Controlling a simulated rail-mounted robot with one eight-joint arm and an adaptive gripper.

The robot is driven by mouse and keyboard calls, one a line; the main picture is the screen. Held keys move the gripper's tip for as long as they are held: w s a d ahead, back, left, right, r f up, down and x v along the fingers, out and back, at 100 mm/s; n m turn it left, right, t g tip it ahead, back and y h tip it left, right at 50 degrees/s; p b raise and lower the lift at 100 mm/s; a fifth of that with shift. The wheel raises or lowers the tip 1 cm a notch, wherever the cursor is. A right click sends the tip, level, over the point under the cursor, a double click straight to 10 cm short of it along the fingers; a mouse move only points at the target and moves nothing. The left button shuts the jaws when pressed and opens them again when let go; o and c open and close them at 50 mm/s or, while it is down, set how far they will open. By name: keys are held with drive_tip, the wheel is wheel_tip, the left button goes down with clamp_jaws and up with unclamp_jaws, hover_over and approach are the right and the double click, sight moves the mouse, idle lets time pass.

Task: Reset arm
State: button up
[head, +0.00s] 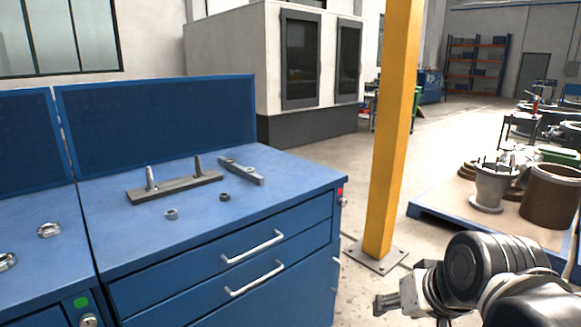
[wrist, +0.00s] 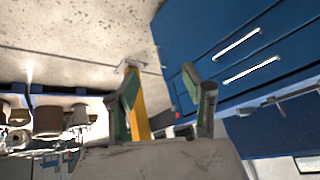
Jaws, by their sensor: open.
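My gripper (head: 388,303) is at the lower right of the head view, in front of the blue cabinet's right side and apart from it. In the wrist view my gripper (wrist: 163,92) shows two green-and-grey fingers spread apart, with nothing between them but the background. My arm fills the lower right corner of the head view. The blue workbench cabinet (head: 290,190) also shows in the wrist view (wrist: 200,40), at the upper right.
A yellow post (head: 393,130) stands on the floor behind my gripper. On the bench lie a grey bar with two pins (head: 175,188), a second bar (head: 241,171) and nuts (head: 171,214). A pallet (head: 430,213) with valve parts is at right. Floor between is clear.

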drive_tip(key=s+d+f+h, duration=0.1)
drive_tip(key=s+f, duration=0.1)
drive_tip(key=s, duration=0.2)
wheel_tip(320, 180, up, 13)
drive_tip(key=p, duration=1.3)
drive_tip(key=shift+d+f+n, duration=0.15)
drive_tip(key=shift+n, duration=0.25)
drive_tip(key=shift+c, duration=0.4)
